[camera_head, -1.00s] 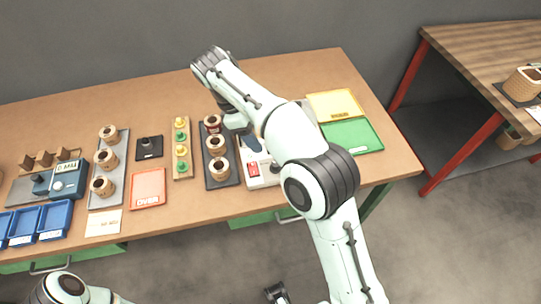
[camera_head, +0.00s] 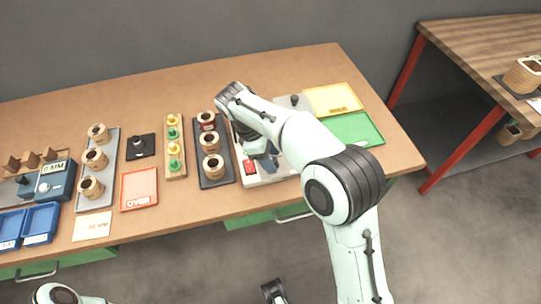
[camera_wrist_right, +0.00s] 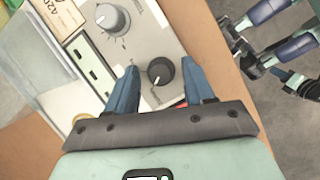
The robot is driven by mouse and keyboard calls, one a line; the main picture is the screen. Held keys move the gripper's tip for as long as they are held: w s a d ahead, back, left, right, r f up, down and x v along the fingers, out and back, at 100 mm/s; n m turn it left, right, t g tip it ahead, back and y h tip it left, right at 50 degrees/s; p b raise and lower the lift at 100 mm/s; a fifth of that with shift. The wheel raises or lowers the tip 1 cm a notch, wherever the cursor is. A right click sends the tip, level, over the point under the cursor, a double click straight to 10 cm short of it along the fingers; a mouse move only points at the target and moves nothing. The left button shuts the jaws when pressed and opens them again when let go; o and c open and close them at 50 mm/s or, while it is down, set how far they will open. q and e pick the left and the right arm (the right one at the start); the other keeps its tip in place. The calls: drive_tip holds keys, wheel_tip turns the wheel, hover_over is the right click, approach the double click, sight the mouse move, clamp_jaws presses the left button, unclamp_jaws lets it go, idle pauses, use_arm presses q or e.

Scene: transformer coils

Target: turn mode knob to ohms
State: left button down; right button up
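The grey instrument (camera_head: 283,171) stands right of the middle of the workbench, partly hidden by my right arm. In the right wrist view its panel (camera_wrist_right: 150,42) shows a black knob (camera_wrist_right: 160,71) with a light pointer mark and a larger silver dial (camera_wrist_right: 112,19). The panel's lettering is too small to read. My right gripper (camera_wrist_right: 161,76) is open; its two blue fingers stand on either side of the black knob, with gaps visible. In the head view this gripper (camera_head: 262,160) is over the instrument. My left gripper is not clearly seen.
A dark tray of wooden coils (camera_head: 217,182) stands close left of the instrument. A yellow tray (camera_head: 333,99) and a green tray (camera_head: 355,128) lie to its right. A red tray (camera_head: 139,188) and blue bins (camera_head: 41,222) are further left.

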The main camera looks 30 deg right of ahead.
clamp_jaws()
use_arm(q)
drive_tip(key=shift+r, duration=0.1)
use_arm(e)
drive_tip(key=shift+r+m+p, duration=0.15)
drive_tip(key=shift+m+p, duration=0.45)
drive_tip(key=shift+p, duration=0.55)
drive_tip(key=m+g+y+p, duration=0.1)
drive_tip(key=m+p, duration=0.1)
drive_tip(key=p, duration=0.1)
drive_tip(key=shift+w+d+r, duration=0.1)
drive_tip(key=m+y+p, duration=0.1)
drive_tip(key=m+p, duration=0.3)
drive_tip(key=p, duration=0.1)
drive_tip(key=shift+w+d+m+y, duration=0.1)
drive_tip(key=shift+m+y, duration=0.3)
use_arm(q)
wheel_tip(320, 180, up, 12)
drive_tip(key=w+p, duration=0.2)
use_arm(e)
drive_tip(key=shift+d+m+g+y, duration=0.1)
drive_tip(key=shift+m+g+y, duration=0.4)
drive_tip(key=shift+m, duration=1.4)
use_arm(q)
drive_tip(key=shift+r, duration=0.1)
use_arm(e)
drive_tip(key=shift+y, duration=0.3)
